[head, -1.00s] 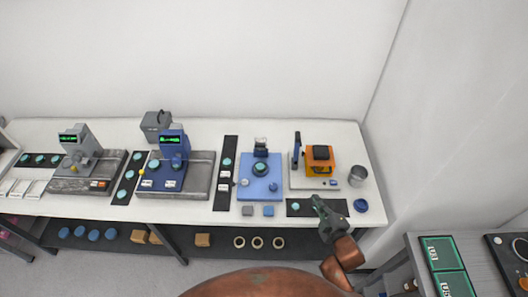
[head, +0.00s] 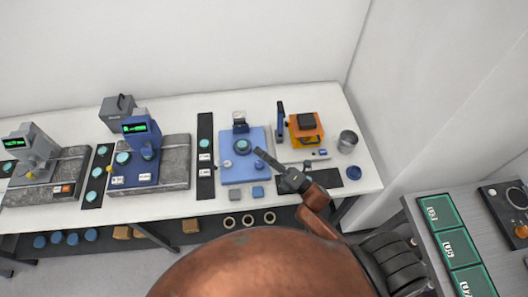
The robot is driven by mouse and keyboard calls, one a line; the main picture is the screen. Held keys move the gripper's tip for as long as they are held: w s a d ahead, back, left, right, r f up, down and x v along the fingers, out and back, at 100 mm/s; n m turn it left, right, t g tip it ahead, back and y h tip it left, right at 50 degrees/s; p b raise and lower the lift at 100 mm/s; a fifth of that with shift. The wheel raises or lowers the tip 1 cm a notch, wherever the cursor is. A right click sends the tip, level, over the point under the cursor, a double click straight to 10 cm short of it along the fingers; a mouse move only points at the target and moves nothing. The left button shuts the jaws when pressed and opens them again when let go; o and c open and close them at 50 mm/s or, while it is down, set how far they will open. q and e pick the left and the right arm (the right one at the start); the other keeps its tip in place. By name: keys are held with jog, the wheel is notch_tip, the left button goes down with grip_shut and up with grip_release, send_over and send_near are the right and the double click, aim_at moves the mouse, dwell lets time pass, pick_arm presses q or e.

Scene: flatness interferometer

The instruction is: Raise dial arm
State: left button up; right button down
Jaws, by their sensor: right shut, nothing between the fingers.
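My right gripper (head: 262,154) reaches in from the lower right. It is shut and empty, and its tip is over the right part of a light blue plate (head: 234,173). A round teal-topped piece (head: 242,146) is on this plate, left of my fingertips, with a small dark blue stand (head: 240,123) behind it. I cannot tell for sure which part is the dial arm. I see no contact with my fingers. My left gripper is out of view.
Two gauges with green displays, one blue (head: 140,128) and one grey (head: 30,142), stand on stone slabs at the left. A metal cup (head: 348,141) is near the table's right end. A side bench with green panels (head: 452,246) is at the lower right.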

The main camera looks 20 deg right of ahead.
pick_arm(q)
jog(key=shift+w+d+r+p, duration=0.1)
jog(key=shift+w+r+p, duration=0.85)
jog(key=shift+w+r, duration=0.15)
pick_arm(e)
jog(key=w+a+r, duration=0.2)
jog(key=w+r, duration=0.1)
jog(key=w, duration=0.5)
jog(key=shift+r, duration=0.25)
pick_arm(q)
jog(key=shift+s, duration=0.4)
pick_arm(e)
jog(key=shift+w, duration=0.1)
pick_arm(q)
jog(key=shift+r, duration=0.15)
pick_arm(e)
jog(key=shift+d, duration=0.1)
